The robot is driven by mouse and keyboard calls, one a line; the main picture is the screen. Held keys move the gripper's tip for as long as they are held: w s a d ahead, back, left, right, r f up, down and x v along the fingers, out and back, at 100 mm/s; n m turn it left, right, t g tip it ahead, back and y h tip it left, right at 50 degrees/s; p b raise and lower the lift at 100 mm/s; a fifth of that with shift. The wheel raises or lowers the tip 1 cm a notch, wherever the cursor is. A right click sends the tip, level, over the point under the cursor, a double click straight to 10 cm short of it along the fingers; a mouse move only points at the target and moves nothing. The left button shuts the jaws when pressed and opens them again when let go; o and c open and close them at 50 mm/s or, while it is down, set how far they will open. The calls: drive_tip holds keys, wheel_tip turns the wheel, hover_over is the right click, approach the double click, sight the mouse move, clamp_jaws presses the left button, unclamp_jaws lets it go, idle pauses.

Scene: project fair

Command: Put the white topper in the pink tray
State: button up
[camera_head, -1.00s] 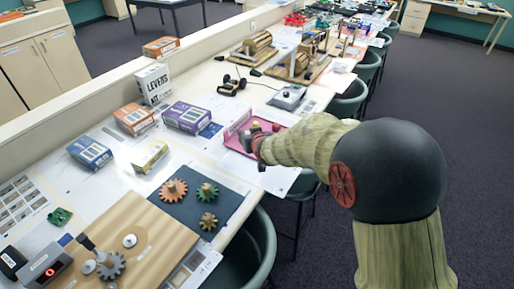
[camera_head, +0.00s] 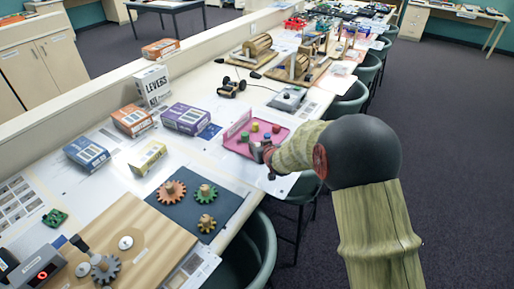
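The pink tray (camera_head: 285,142) lies on the long white table, with small yellow, red, green and blue pieces (camera_head: 254,127) in it. My gripper (camera_head: 262,157) is at the tray's front edge, with my arm coming in from the right. A small pale patch shows at the gripper's tip; I cannot tell whether it is the white topper or part of a finger. The fingers are too small and turned away to show whether they are open or shut. I cannot make out the white topper for sure anywhere else.
A dark mat (camera_head: 205,212) with several gears lies left of my gripper. A wooden board (camera_head: 165,232) with pale discs is nearer. Boxes (camera_head: 186,118) stand behind. A grey device (camera_head: 288,98) is beyond the tray. Green chairs (camera_head: 252,250) line the front edge.

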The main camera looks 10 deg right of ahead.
drive_tip(key=shift+f, duration=0.1)
drive_tip(key=o, duration=0.9)
drive_tip(key=shift+r, duration=0.25)
drive_tip(key=s+d+r+g+h+p, duration=0.1)
drive_tip(key=s+d+r+p, duration=0.2)
drive_tip(key=s+r, duration=1.15)
drive_tip(key=s+a+r+g, duration=0.1)
drive_tip(key=s, duration=0.9)
drive_tip(key=s+r+g, duration=0.2)
drive_tip(key=s, duration=0.9)
drive_tip(key=s+a+r+g, duration=0.1)
drive_tip(key=s+r+g, duration=0.1)
drive_tip(key=s, duration=0.8)
drive_tip(key=shift+s+a+r+m, duration=0.2)
drive_tip(key=shift+s+a+m, duration=0.15)
drive_tip(key=shift+m, duration=0.05)
